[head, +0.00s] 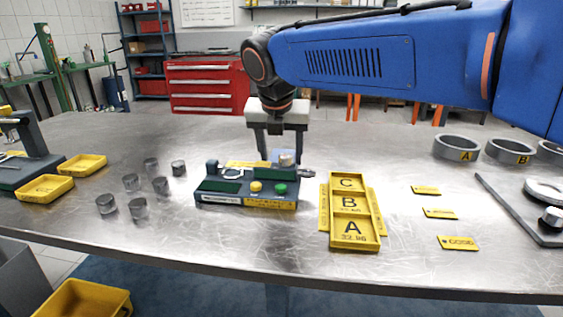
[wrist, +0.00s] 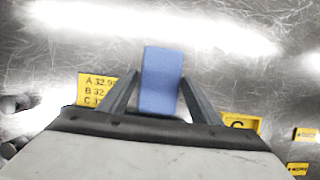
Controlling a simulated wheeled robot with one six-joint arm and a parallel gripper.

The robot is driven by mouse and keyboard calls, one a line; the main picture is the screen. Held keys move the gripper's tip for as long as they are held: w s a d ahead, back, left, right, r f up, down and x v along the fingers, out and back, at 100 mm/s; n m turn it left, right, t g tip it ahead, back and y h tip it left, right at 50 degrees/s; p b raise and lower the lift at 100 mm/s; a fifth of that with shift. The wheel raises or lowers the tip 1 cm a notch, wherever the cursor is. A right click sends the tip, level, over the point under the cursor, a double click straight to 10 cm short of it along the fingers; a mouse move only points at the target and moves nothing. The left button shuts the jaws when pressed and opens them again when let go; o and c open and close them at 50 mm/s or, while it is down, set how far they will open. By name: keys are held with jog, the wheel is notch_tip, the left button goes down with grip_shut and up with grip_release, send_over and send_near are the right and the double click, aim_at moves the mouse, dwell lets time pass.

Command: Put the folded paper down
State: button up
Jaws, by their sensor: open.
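The folded paper (wrist: 161,80) shows as a plain blue block in the wrist view, between the fingers of my gripper (wrist: 159,85). My gripper is open, with one finger on each side of the paper; whether either finger touches it is hard to tell. In the head view my gripper (head: 279,150) points down over the table behind the measuring fixture (head: 245,186). A bit of the blue paper (head: 279,155) shows between the fingers there. Its lower part is hidden by the fixture, so I cannot tell whether it rests on the table.
The fixture, with a yellow and a green button, stands just in front of my gripper. Several metal cylinders (head: 131,183) stand to its left. A yellow A-B-C tray (head: 353,240) lies right. A yellow lettered plate (wrist: 93,88) lies beside the left finger. Table behind is clear.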

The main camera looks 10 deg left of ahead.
jog(key=c, duration=0.9)
notch_tip(320, 180, up, 10)
dwell(0.5)
